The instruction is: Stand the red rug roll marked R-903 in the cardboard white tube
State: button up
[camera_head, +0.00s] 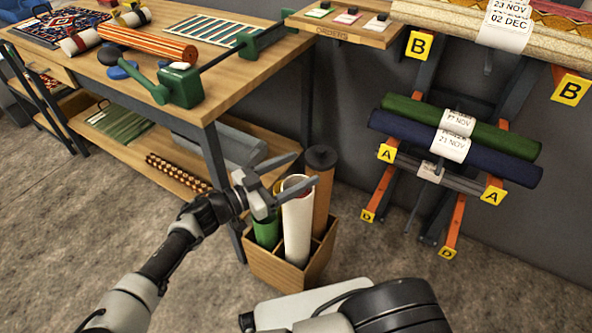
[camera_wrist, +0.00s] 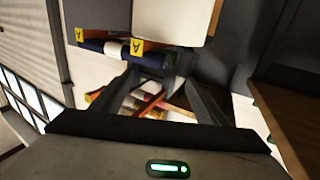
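The white tube (camera_head: 298,228) stands upright in a wooden crate (camera_head: 275,272). A little red shows at its mouth; I cannot tell whether that is a roll inside. My gripper (camera_head: 308,168) is open, its fingers apart and nothing seen between them, just above the tube's mouth. No marking R-903 is readable. An orange-red striped roll (camera_head: 148,43) lies on the workbench, its label not visible.
A green tube (camera_head: 267,232) and a brown tube (camera_head: 322,195) stand in the crate too. The workbench (camera_head: 250,75) with green clamps is at left. A wall rack holds a green roll (camera_head: 490,133) and a navy roll (camera_head: 490,160) at right.

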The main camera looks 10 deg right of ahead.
jog(key=shift+a, duration=0.1)
jog(key=p+v, duration=0.2)
jog(key=v, duration=1.5)
jog(key=shift+s, duration=0.15)
